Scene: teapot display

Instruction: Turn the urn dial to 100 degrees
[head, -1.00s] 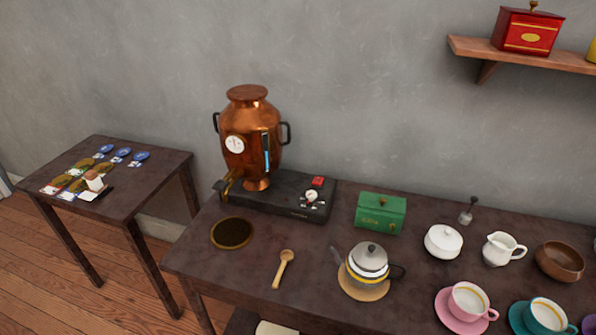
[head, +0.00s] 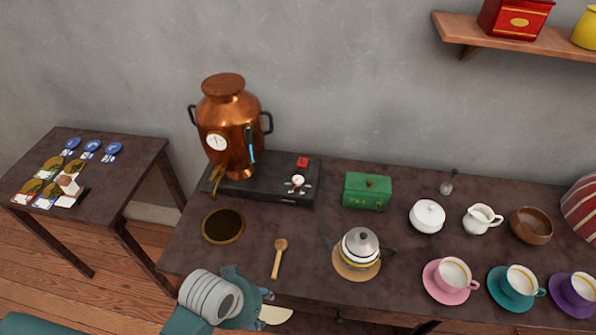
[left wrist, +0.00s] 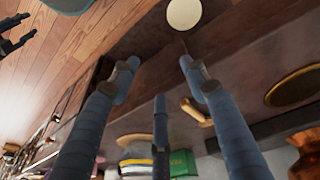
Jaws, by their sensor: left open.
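The copper urn (head: 229,118) stands on a black base (head: 250,188) at the back left of the dark table. A small round white dial (head: 298,181) with marks around it sits on the base's right part, in front of a red switch (head: 302,161). Its exact setting is too small to read. A round white gauge (head: 216,142) is on the urn's body. My left gripper (head: 266,295) is at the table's front edge, well away from the dial. In the left wrist view its fingers (left wrist: 162,85) are spread and empty. Part of my right gripper (left wrist: 14,34) seems to show at that view's left edge.
A wooden spoon (head: 279,258) and a round dark mat (head: 223,226) lie before the urn base. A teapot (head: 360,246), a green box (head: 367,192) and several cups stand to the right. A side table (head: 120,165) holds cards.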

